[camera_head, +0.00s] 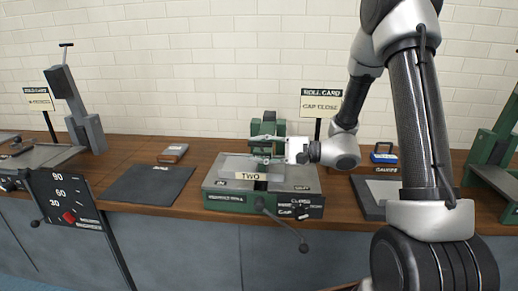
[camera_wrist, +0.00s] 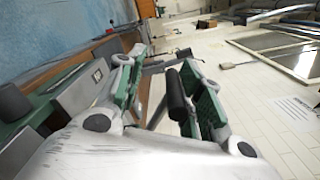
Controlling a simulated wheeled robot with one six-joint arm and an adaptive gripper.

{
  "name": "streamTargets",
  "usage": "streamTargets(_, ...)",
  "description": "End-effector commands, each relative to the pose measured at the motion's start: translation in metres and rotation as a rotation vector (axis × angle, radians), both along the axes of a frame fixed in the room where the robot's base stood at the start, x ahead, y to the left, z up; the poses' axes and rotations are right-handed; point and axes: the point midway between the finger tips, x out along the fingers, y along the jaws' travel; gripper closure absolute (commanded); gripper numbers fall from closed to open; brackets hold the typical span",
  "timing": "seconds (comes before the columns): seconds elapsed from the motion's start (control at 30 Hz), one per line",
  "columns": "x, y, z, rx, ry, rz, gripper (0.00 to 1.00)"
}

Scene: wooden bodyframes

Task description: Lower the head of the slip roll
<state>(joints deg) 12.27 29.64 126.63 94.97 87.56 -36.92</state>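The slip roll (camera_head: 222,192) stands on the bench in the middle of the head view, a grey and green machine with a green head block (camera_head: 268,127) at its back. A label reading TWO lies across its front. A lever with a dark knob (camera_head: 303,247) hangs at its front right, by a black panel with GAP and CLOSE lettering. My gripper (camera_head: 268,150) reaches in from the right, just in front of the head block. In the wrist view its green-padded fingers (camera_wrist: 164,60) are apart. A dark cylindrical grip (camera_wrist: 177,97) lies between them, nearer the right finger; contact is unclear.
A card reading GAP CLOSE (camera_head: 321,106) stands behind the slip roll. A dark mat (camera_head: 147,185) and a small block (camera_head: 173,153) lie to its left. A black angle-marked plate (camera_head: 68,207) is farther left. A blue case (camera_head: 384,154) and green machine (camera_head: 496,155) are at right.

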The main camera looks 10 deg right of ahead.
Motion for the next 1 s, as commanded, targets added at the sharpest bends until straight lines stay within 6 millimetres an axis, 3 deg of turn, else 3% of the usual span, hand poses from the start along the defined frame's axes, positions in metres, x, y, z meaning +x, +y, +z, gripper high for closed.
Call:
streamTargets(0.33,0.000,-0.010,0.001,0.000,-0.004,-0.008,0.65)
streamTargets(0.8,-0.031,-0.099,0.001,0.000,-0.003,-0.006,0.65)
streamTargets(1.0,-0.036,-0.114,0.001,0.001,-0.002,-0.002,0.65)
